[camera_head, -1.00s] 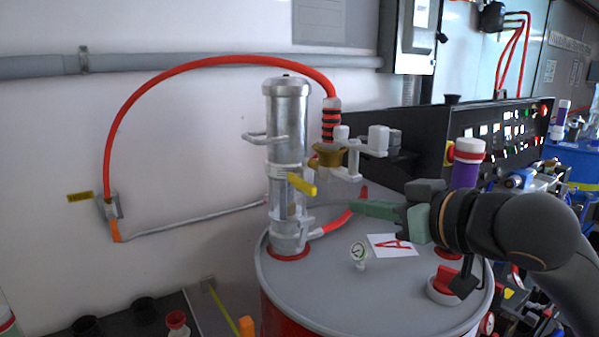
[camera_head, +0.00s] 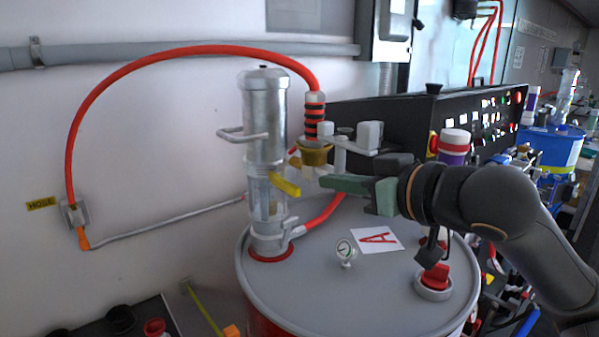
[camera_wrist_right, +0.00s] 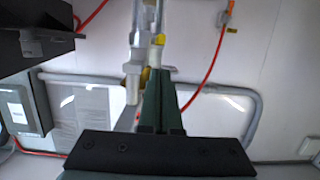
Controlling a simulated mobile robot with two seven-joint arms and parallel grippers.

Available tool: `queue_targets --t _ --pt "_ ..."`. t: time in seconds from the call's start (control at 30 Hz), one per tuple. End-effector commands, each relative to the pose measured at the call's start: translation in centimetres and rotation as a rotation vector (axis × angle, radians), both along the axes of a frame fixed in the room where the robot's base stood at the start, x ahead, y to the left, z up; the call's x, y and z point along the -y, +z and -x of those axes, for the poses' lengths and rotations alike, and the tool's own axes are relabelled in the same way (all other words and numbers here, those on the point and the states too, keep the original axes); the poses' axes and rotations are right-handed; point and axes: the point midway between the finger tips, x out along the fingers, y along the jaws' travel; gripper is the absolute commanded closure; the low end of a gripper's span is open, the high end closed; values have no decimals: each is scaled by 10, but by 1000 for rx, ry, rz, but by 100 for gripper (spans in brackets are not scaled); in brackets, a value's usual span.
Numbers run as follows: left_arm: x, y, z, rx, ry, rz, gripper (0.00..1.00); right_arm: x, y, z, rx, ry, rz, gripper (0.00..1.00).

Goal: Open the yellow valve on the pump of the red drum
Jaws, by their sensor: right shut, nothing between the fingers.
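The red drum (camera_head: 330,300) has a grey lid, and a silver pump (camera_head: 265,130) stands upright on it. The yellow valve (camera_head: 285,184) is a short lever sticking out from the pump's front right side. It shows as a small yellow piece on the pump in the right wrist view (camera_wrist_right: 159,39). My right gripper (camera_head: 322,182) comes in from the right above the lid, its fingers shut and empty. Its tips are close to the right of the yellow lever, and they look apart from it. In the right wrist view the green fingers (camera_wrist_right: 158,76) point toward the pump. My left gripper is not in view.
A red hose (camera_head: 170,57) arcs from the pump's bracket to the wall. A brass-coloured fitting (camera_head: 314,152) sits just above my fingers. A black control panel (camera_head: 400,125) stands behind.

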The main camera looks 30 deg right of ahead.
Motion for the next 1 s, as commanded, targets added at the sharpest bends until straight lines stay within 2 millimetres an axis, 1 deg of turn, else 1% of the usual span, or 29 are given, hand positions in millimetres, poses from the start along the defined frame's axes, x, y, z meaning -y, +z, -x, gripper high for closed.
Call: queue_targets --t 0.03,0.2,0.47,0.5,0.73,0.83,1.0 --pt "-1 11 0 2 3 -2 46 -1 3 -5 -7 1 -2 100" --pt "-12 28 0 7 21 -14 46 -3 0 -21 -7 0 -2 100" --pt "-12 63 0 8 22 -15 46 -6 -6 -39 -8 0 -1 100" --pt "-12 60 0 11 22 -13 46 -6 -10 -46 -4 -1 -3 100" --pt "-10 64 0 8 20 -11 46 -10 -18 -75 -1 -1 -3 100" --pt "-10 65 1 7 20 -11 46 -11 -21 -82 -1 -2 0 100" --pt "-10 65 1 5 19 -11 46 -12 -23 -87 -1 0 2 100"
